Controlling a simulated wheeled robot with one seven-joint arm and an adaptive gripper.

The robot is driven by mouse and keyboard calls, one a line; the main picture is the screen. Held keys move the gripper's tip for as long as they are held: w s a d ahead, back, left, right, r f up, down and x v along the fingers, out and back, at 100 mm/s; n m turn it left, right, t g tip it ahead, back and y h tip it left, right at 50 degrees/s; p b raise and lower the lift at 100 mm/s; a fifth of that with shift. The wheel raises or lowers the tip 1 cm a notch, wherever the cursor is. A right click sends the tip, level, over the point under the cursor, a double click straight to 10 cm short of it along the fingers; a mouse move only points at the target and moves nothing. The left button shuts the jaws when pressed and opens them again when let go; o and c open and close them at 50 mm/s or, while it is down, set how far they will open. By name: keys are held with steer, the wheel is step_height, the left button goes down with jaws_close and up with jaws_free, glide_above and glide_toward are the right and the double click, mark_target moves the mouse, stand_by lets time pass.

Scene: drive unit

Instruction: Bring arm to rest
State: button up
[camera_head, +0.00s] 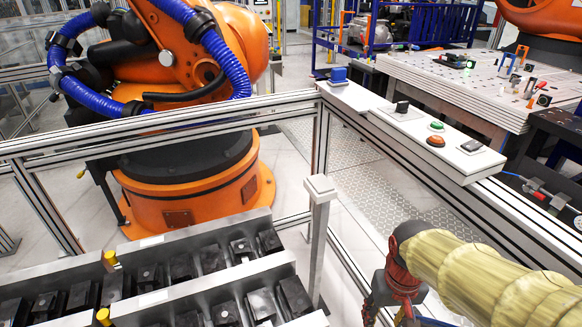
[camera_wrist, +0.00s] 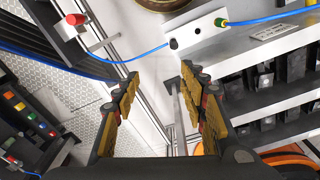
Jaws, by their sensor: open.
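My arm (camera_head: 470,275), in a yellow sleeve, reaches in from the lower right of the head view, over the floor on the right of the racks. Its wrist bends downward, and the gripper end is mostly cut off by the bottom edge. In the wrist view my gripper (camera_wrist: 160,82) is open, with two padded fingers well apart. Nothing is between the fingertips; a grey post and pale floor show behind the gap.
Metal racks of dark parts (camera_head: 150,297) stand at lower left. A railing (camera_head: 160,120) separates them from an orange robot (camera_head: 195,170). A button panel (camera_head: 430,135) tops the right rail. A blue cable (camera_wrist: 130,62) crosses the wrist view beyond the fingers.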

steer(key=s+r+t, duration=0.2)
steer(key=r, duration=0.4)
steer(key=s+a+r+t, duration=0.1)
steer(key=s+r+t, duration=0.1)
steer(key=r, duration=0.4)
steer(key=shift+s+a+t, duration=0.3)
steer(key=shift+t, duration=0.3)
